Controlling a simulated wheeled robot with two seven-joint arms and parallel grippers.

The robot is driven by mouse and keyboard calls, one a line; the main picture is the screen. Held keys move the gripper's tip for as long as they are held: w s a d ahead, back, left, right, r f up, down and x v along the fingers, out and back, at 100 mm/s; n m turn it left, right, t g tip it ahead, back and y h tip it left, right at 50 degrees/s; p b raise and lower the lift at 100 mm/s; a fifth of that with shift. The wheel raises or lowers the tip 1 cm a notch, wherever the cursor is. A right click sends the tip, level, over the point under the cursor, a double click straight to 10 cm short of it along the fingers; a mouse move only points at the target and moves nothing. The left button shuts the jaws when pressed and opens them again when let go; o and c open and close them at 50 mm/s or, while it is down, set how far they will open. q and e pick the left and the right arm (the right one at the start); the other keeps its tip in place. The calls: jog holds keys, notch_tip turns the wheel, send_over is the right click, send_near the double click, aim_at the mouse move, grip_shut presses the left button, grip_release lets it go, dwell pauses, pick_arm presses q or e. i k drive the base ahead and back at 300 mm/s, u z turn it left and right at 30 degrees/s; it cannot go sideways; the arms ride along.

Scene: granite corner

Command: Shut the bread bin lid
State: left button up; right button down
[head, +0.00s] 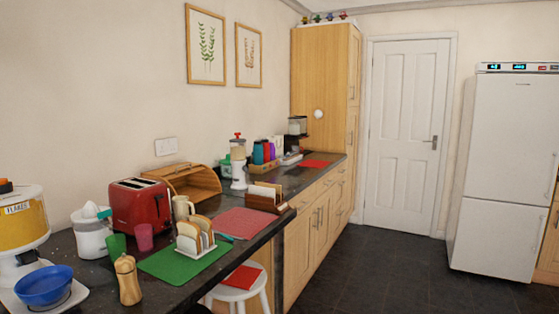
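The wooden bread bin (192,183) stands on the dark counter against the wall, behind and to the right of the red toaster. Its front looks open, with the slatted lid raised and part of the inside showing. The toaster hides its lower left part. Neither of my grippers shows in the head view.
The red toaster (141,205) stands close in front of the bin. A cream mug (183,207), a toast rack (195,236) on a green mat (170,262) and a pink mat (243,223) lie nearer. A white stool (240,290) stands by the counter. Dark floor (385,275) is clear to the right.

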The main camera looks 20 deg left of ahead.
aim_at(172, 178)
jog(key=z, duration=0.6)
jog(key=i, duration=4.2)
jog(key=u, duration=2.6)
